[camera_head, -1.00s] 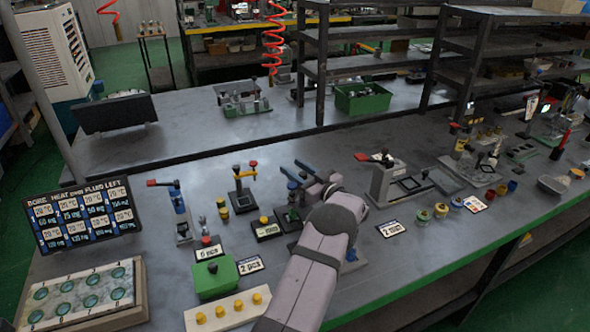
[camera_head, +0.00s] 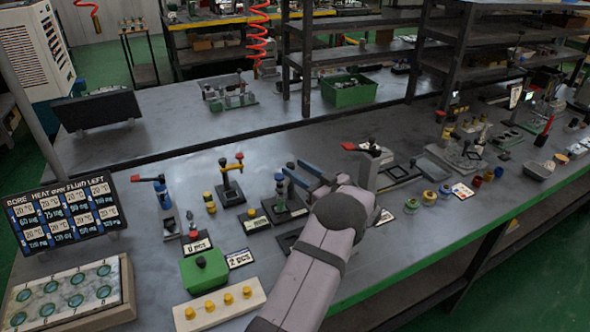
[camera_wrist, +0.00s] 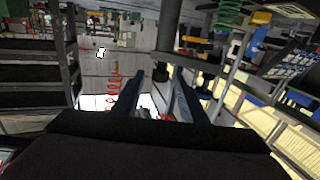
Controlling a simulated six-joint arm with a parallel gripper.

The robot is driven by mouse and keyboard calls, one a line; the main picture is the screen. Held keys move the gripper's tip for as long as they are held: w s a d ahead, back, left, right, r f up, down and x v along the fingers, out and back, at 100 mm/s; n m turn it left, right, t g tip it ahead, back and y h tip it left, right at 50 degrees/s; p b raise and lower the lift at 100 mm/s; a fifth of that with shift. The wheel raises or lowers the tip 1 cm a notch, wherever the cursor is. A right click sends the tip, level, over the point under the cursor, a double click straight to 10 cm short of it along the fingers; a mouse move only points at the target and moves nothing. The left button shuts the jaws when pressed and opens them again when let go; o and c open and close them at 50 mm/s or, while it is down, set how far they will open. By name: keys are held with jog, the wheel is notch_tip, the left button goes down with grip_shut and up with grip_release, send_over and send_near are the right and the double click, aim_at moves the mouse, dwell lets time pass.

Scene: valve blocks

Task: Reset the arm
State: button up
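My gripper (camera_head: 293,164) is in the middle of the head view, over the bench at the end of my grey arm. Its two blue fingers are apart, with nothing seen between them. The wrist view also shows both fingers of my gripper (camera_wrist: 155,90) spread. A dark post with a knob (camera_wrist: 160,72) shows in the gap, seemingly beyond the tips. A small valve fixture (camera_head: 281,190) stands left of the fingers. A fixture with a red handle (camera_head: 352,147) stands to their right, partly hidden by my wrist.
A green box (camera_head: 205,268) and a cream block with yellow pegs (camera_head: 220,305) lie left of my arm. A yellow-topped fixture (camera_head: 229,188) stands behind them. A display board (camera_head: 65,212) and a tray of round pieces (camera_head: 75,290) are at far left.

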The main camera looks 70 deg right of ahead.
aim_at(290, 164)
jog(key=w+r, duration=0.1)
jog(key=w+d+r+p, duration=0.1)
jog(key=w+r, duration=0.1)
jog(key=shift+d+r, duration=0.15)
jog(key=w+a+r+g+h+p, duration=0.1)
jog(key=w+a+r+g, duration=0.15)
jog(key=w, duration=1.05)
jog(key=w+a+g+y+p, duration=0.2)
jog(key=w+a+g, duration=0.2)
jog(key=w+a, duration=1.1)
jog(key=s+a+f+n+g+y+p, duration=0.1)
jog(key=s+a+f+g+y, duration=0.1)
jog(key=a, duration=1)
jog(key=s+a+f+n+g+y+p, duration=0.1)
jog(key=s+a+f+g, duration=0.15)
jog(key=a, duration=0.95)
jog(key=s+a+f+n+g+y, duration=0.1)
jog(key=s+a+g+y, duration=0.1)
jog(key=s+a, duration=0.7)
jog(key=s+a+f+n+g+y+p, duration=0.1)
jog(key=s+a+n+g+y, duration=0.1)
jog(key=s+a, duration=0.7)
jog(key=a+g, duration=0.1)
jog(key=a, duration=0.2)
jog(key=shift+s+a+f, duration=0.2)
jog(key=shift+s+a, duration=0.05)
jog(key=shift+a, duration=0.05)
